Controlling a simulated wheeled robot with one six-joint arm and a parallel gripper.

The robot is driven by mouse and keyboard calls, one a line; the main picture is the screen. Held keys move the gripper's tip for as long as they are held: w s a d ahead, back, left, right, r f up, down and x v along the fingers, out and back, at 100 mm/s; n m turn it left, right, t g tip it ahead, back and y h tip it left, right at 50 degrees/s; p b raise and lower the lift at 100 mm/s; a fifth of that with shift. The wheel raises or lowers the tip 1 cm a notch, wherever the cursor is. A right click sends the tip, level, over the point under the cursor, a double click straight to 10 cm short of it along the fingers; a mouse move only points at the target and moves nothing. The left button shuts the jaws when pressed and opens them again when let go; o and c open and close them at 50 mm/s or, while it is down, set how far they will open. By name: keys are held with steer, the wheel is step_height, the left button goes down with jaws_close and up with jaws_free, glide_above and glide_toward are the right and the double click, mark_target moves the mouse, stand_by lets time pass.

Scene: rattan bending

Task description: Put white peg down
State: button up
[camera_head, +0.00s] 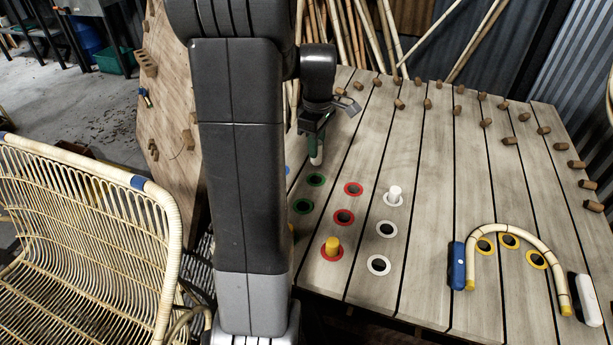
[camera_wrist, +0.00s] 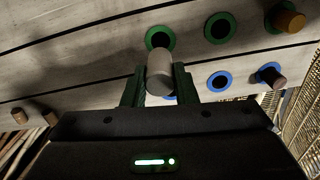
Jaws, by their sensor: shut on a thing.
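My gripper (camera_head: 316,146) is shut on a white peg (camera_head: 316,159), which hangs upright, just behind a green-ringed hole (camera_head: 316,180) in the head view. In the wrist view the white peg (camera_wrist: 160,72) is between the two green fingers of my gripper (camera_wrist: 159,84). It overlaps the lower edge of a green-ringed hole (camera_wrist: 151,30); I cannot tell whether its end touches the board. A second white peg (camera_head: 394,192) stands in a white-ringed hole. Two other white-ringed holes, the middle one (camera_head: 386,229) and the front one (camera_head: 379,265), are empty.
A yellow peg (camera_head: 332,244) stands in the front red-ringed hole. The wooden table (camera_head: 430,205) has several short pegs along its back and right edges. A bent rattan piece (camera_head: 508,230) lies at right between a blue block (camera_head: 458,266) and a white block (camera_head: 585,300). My arm hides part of the table.

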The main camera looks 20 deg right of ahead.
step_height(320, 180, down, 9)
steer(key=shift+s+r+b, duration=0.1)
steer(key=shift+b, duration=0.25)
steer(key=shift+f, duration=0.25)
steer(key=o, duration=1)
steer(key=shift+c, duration=0.2)
steer(key=shift+r, duration=0.1)
step_height(320, 180, up, 12)
steer(key=shift+r+p, duration=0.15)
steer(key=shift+p, duration=0.5)
